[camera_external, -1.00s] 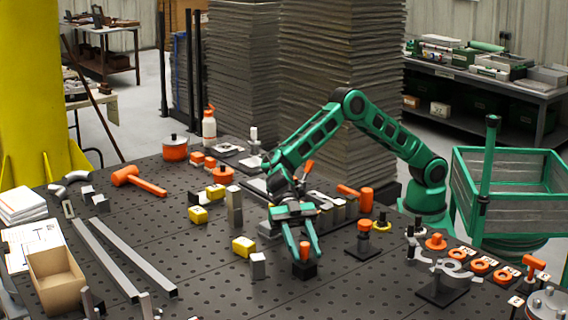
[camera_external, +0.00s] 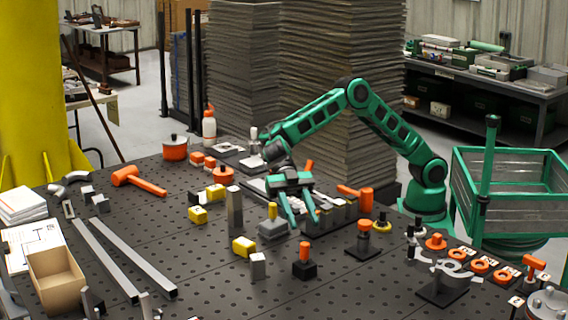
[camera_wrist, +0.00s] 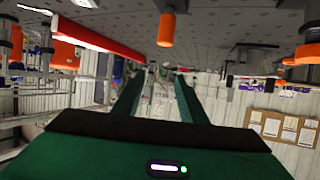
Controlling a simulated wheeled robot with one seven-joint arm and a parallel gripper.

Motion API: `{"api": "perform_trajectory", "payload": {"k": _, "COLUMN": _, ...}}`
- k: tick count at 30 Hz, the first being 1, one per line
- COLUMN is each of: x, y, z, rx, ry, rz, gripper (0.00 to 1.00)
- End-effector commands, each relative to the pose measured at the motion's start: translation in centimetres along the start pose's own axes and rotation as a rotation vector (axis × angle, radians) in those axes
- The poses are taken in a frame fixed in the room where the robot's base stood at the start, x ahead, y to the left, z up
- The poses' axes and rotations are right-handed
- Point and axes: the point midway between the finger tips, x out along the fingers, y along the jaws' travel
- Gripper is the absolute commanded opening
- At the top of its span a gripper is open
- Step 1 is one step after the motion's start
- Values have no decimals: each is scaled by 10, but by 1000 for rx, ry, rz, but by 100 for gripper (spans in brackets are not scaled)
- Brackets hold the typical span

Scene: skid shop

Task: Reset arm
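My green arm arches over the right half of the black perforated table (camera_external: 215,270) in the external view. My gripper (camera_external: 304,222) points down and toward the camera, above the table, with its two fingers spread apart. It looks empty. In the wrist view the two green fingers (camera_wrist: 157,95) stand apart with nothing between them. An orange-topped peg on a black block (camera_external: 305,262) stands on the table just below and in front of the fingers, apart from them.
A tall grey post (camera_external: 234,212), a yellow block (camera_external: 243,247) and a grey block with a yellow pin (camera_external: 272,228) stand left of my gripper. An orange mallet (camera_external: 360,198) lies to its right. A cardboard box (camera_external: 57,280) sits at front left. The table's middle front is fairly clear.

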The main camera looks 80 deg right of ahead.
Motion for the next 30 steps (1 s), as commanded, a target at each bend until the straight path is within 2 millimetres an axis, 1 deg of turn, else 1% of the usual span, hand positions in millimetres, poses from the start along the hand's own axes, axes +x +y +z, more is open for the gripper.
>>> {"api": "perform_trajectory", "payload": {"k": 13, "x": -1, "y": 0, "z": 0, "rx": 0, "ry": -1, "rz": 1, "gripper": 38}}
{"api": "perform_trajectory", "payload": {"k": 15, "x": -7, "y": 2, "z": 2, "rx": 4, "ry": -11, "rz": 11, "gripper": 38}}
{"api": "perform_trajectory", "payload": {"k": 17, "x": -20, "y": 5, "z": 6, "rx": 13, "ry": -32, "rz": 32, "gripper": 38}}
{"api": "perform_trajectory", "payload": {"k": 20, "x": -61, "y": 13, "z": 20, "rx": 48, "ry": -99, "rz": 94, "gripper": 38}}
{"api": "perform_trajectory", "payload": {"k": 21, "x": -83, "y": 16, "z": 28, "rx": 68, "ry": -133, "rz": 127, "gripper": 38}}
{"api": "perform_trajectory", "payload": {"k": 23, "x": -119, "y": 18, "z": 40, "rx": 103, "ry": -189, "rz": 182, "gripper": 38}}
{"api": "perform_trajectory", "payload": {"k": 24, "x": -144, "y": 19, "z": 49, "rx": 131, "ry": -226, "rz": 220, "gripper": 38}}
{"api": "perform_trajectory", "payload": {"k": 26, "x": -181, "y": 17, "z": 63, "rx": 177, "ry": -279, "rz": 275, "gripper": 38}}
{"api": "perform_trajectory", "payload": {"k": 27, "x": -206, "y": 14, "z": 72, "rx": 208, "ry": -312, "rz": 312, "gripper": 38}}
{"api": "perform_trajectory", "payload": {"k": 29, "x": -242, "y": 8, "z": 85, "rx": 261, "ry": -361, "rz": 369, "gripper": 38}}
{"api": "perform_trajectory", "payload": {"k": 30, "x": -266, "y": 1, "z": 94, "rx": 300, "ry": -391, "rz": 408, "gripper": 38}}
